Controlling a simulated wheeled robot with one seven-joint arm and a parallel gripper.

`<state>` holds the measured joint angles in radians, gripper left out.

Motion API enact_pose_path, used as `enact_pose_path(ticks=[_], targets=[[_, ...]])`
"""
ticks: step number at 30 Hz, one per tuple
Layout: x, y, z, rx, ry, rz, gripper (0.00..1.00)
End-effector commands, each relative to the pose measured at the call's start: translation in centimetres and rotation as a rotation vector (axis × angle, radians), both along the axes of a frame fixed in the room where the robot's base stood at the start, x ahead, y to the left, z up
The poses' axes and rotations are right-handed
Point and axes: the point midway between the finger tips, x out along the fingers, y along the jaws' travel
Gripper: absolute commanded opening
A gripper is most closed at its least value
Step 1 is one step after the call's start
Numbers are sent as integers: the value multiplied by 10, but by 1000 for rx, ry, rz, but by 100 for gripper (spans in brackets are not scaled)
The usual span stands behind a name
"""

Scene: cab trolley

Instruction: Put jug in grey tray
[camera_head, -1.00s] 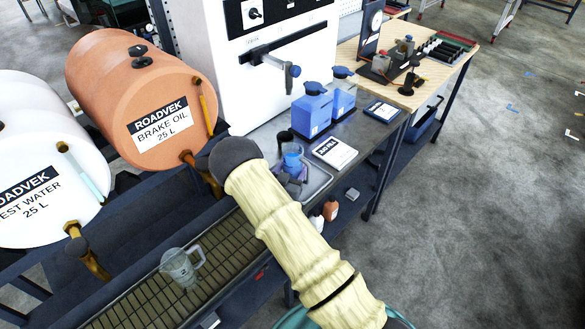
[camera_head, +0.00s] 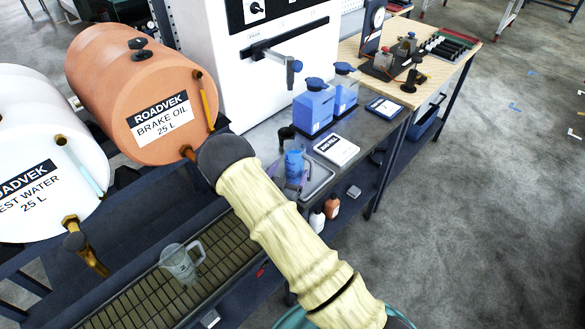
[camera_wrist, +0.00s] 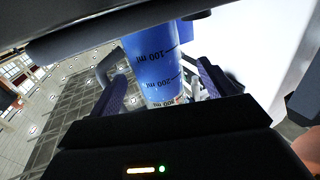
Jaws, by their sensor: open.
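A measuring jug with blue contents (camera_head: 294,160) appears upright at the grey tray (camera_head: 322,176) on the bench, partly covered by my arm. In the wrist view, the jug (camera_wrist: 155,62) shows millilitre marks and a grey handle at its left. My gripper (camera_wrist: 162,88) is open, with a purple ribbed finger on either side of the jug; I cannot tell whether they touch it. In the head view, my gripper is mostly hidden behind my pale-sleeved arm. The jug's base on the tray is hidden. A second, clear jug (camera_head: 181,264) stands on the metal grating.
Blue canisters (camera_head: 314,107) and a white sign (camera_head: 336,149) stand behind and right of the tray. An orange brake oil drum (camera_head: 150,95) and a white test water drum (camera_head: 45,185) lie at left. The grating (camera_head: 140,300) runs along the front.

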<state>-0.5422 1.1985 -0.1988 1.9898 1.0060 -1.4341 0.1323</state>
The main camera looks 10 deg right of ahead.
Motion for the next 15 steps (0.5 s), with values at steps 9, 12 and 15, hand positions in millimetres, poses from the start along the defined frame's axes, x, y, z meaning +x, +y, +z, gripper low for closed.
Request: enact_pose_path(ticks=[9, 12, 15], targets=[[-53, 32, -3, 0, 1, 1, 82], [-64, 39, -2, -1, 1, 1, 82], [-70, 43, -1, 0, 0, 0, 82]])
